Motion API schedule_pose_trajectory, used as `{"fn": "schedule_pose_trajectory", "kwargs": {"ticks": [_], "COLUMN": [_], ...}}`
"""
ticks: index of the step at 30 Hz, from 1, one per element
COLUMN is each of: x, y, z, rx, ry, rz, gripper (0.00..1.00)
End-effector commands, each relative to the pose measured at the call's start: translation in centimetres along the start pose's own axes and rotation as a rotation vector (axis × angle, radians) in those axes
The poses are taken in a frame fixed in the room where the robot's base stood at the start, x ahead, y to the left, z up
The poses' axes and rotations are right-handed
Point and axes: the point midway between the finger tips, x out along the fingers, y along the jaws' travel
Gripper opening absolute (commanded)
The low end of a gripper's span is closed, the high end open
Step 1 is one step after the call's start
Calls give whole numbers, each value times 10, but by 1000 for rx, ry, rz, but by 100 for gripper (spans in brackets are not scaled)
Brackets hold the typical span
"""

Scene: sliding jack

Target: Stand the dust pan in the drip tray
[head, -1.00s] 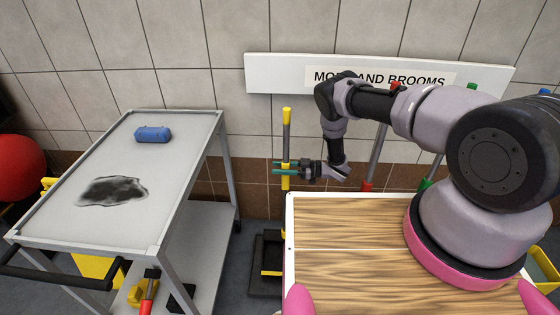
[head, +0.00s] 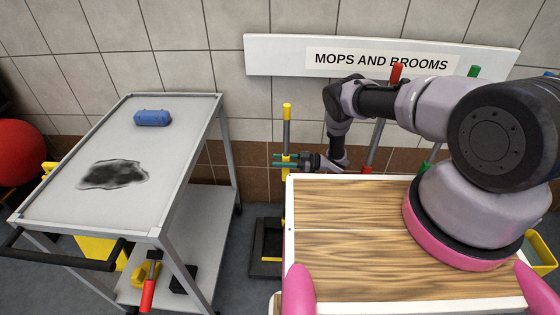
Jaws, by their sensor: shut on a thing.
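The dust pan shows as an upright pole (head: 287,131) with a yellow top, a grey middle and a yellow lower length. My gripper (head: 286,161), with green fingers, is shut on this pole below its grey part. The drip tray (head: 258,268) is a black, raised-rim tray on the floor under it. The pole's lower end is partly hidden by my wooden deck. A yellow strip shows low inside the tray; I cannot tell whether it is the pan's edge or whether it touches the tray floor.
A grey trolley (head: 178,232) stands to the left, with a blue object (head: 152,118) and a dark stain on its top. A white sign (head: 290,56) reading "MOPS AND BROOMS" is on the wall. Red (head: 396,74) and green (head: 473,71) topped handles stand along the wall.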

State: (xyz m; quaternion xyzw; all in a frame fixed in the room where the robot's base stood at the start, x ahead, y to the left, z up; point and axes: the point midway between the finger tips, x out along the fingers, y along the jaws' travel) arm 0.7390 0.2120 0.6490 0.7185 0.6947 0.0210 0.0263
Motion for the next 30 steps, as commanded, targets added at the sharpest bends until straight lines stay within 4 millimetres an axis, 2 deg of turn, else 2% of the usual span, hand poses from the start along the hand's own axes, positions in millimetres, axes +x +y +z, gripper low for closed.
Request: {"fn": "schedule_pose_trajectory", "kwargs": {"ticks": [29, 30], "x": [0, 0], "y": [0, 0], "z": [5, 5], "rx": [-1, -1], "ry": [1, 1], "rz": [-1, -1], "gripper": [0, 44]}}
